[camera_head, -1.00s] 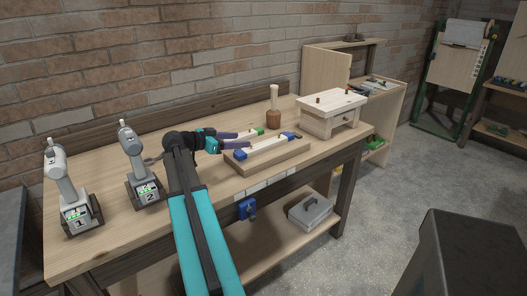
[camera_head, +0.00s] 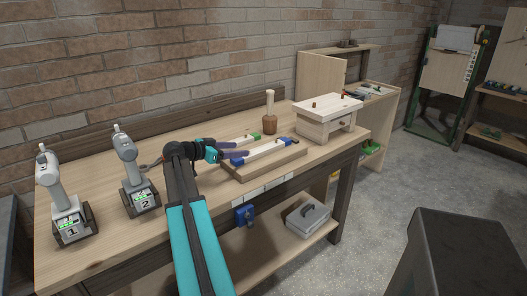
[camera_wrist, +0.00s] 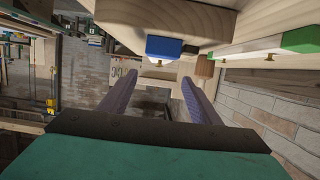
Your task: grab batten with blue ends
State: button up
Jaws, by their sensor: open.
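The batten with blue ends (camera_head: 262,150) is white in the middle and lies along the front of a wooden board (camera_head: 268,162) on the workbench. One blue end (camera_wrist: 164,46) shows in the wrist view, with a brass-coloured screw at it, just beyond my fingers. A similar batten with green ends (camera_head: 241,140) lies behind it; a green end (camera_wrist: 301,40) also shows in the wrist view. My gripper (camera_head: 246,149) is open and empty, at the left end of the blue-ended batten. The wrist view shows both fingers (camera_wrist: 156,86) apart with nothing between them. The fingers partly hide the battens.
Two grey drills, one (camera_head: 64,200) at the far left and one (camera_head: 133,175) beside my arm, stand on the bench (camera_head: 100,250).

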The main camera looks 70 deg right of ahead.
send_near(262, 148)
jog(key=shift+p+x, duration=0.45)
jog(key=shift+x, duration=0.55)
jog(key=shift+s+d, duration=0.1)
jog(key=shift+p+x, duration=0.95)
jog(key=shift+x, duration=1.55)
jog(key=shift+s, duration=0.1)
jog(key=c, duration=1.2)
